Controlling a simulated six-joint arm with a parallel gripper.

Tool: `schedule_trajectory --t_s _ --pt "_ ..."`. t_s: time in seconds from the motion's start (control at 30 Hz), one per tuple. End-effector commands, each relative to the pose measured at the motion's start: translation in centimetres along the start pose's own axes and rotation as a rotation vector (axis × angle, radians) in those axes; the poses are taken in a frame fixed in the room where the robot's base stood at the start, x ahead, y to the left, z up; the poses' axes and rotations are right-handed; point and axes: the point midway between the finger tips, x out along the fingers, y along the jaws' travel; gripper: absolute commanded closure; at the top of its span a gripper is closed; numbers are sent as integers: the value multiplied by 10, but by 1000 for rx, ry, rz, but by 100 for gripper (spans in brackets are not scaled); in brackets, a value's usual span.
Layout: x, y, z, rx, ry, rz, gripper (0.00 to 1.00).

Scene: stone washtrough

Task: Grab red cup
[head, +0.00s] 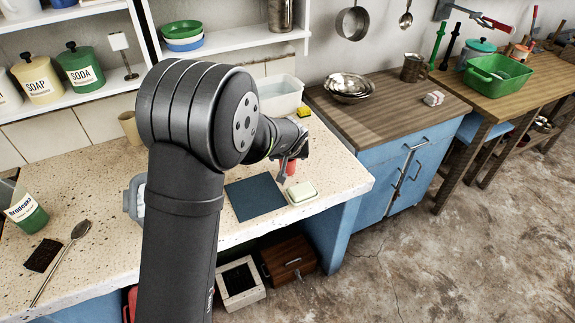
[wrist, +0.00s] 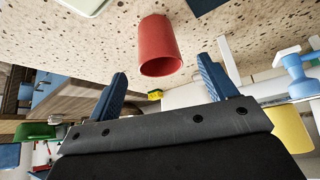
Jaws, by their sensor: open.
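The red cup (wrist: 160,42) is a plain tapered cup on the speckled stone counter (wrist: 108,40). In the wrist view, which looks upside down, its dark open mouth points toward my gripper (wrist: 163,66). The two blue fingers are wide apart, one on each side of the cup's line, with nothing between them that I can see touching. In the head view my gripper (head: 287,168) is just in front of the red cup (head: 291,167), which is mostly hidden behind it.
A dark blue mat (head: 255,198) and a pale green-white soap dish (head: 302,192) lie close to the cup. A white basin (head: 280,93) and a yellow sponge (head: 304,112) are behind. A tan cup (head: 130,127) stands left of my arm. The counter's right end is bare.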

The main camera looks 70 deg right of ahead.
Motion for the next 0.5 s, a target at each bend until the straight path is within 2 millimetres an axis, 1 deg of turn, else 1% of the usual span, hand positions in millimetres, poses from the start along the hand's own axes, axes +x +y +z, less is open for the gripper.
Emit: schedule_trajectory --t_s 0.03,0.1,0.37,0.5 --pt "8 0 0 -1 -1 -1 23" --pt "16 0 0 -1 -1 -1 23" --pt "30 0 0 0 0 -1 23" --pt "49 1 3 2 -1 -1 23"
